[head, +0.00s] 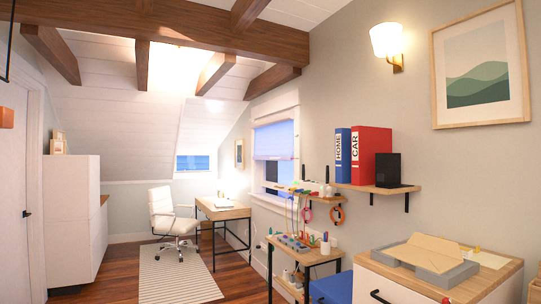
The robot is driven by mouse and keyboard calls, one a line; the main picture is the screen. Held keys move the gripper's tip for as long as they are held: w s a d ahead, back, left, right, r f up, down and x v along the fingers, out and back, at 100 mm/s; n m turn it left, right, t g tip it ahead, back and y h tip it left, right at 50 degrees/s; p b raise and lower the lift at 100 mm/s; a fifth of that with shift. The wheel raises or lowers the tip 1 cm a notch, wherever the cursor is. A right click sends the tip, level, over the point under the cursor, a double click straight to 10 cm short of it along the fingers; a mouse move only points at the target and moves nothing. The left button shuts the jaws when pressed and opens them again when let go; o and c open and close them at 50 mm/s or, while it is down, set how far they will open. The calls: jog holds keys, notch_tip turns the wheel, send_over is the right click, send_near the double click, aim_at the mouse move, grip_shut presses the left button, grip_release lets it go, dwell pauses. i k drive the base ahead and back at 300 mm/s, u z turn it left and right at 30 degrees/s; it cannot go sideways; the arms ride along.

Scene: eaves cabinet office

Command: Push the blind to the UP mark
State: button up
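A pale blind (274,140) covers the upper part of the window in the right-hand wall, beyond the shelves. Its lower edge hangs about halfway down the opening, with dark glass showing below it. I cannot make out an UP mark at this size. My gripper is not in view, so its distance from the blind does not show.
A desk (226,212) and a white chair (168,214) stand at the far end. A cluttered side table (318,256) and a cabinet (392,288) line the right wall. A white cabinet (72,215) stands left. Floor (126,262) is open between, partly under a striped rug (180,280).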

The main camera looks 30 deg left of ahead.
aim_at(289, 147)
jog(key=u, duration=0.55)
jog(key=i, duration=1.65)
jog(key=u, duration=1.15)
jog(key=i, duration=2)
jog(key=u, duration=0.15)
jog(key=i, duration=1.9)
jog(key=z, duration=0.5)
jog(key=i, duration=1.45)
jog(key=z, duration=0.3)
